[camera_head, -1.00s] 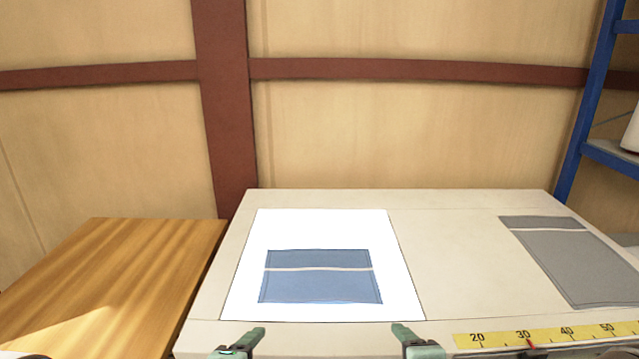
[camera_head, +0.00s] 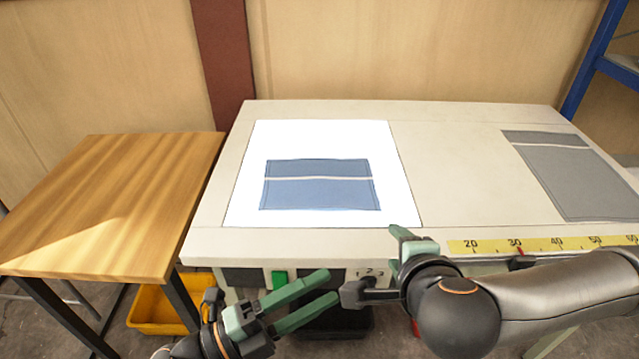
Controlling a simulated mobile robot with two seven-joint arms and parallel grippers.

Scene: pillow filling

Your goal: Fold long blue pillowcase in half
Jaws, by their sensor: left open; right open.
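The blue pillowcase (camera_head: 318,194) lies flat on a bright white sheet on the table. A thin pale line runs across it, with a narrower blue band above the line and a wider one below. My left gripper (camera_head: 325,289) is open and empty, in front of the table's front edge and below the pillowcase in the picture. My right gripper (camera_head: 378,262) is open and empty at the table's front edge, to the lower right of the pillowcase; its fingers are partly hidden. Neither gripper touches the pillowcase.
The white sheet (camera_head: 408,205) lies on the pale table (camera_head: 460,170). A grey pillowcase (camera_head: 580,180) lies at the right. A yellow ruler (camera_head: 540,244) runs along the front right edge. A wooden table (camera_head: 110,200) stands at the left, with a yellow bin (camera_head: 155,310) below.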

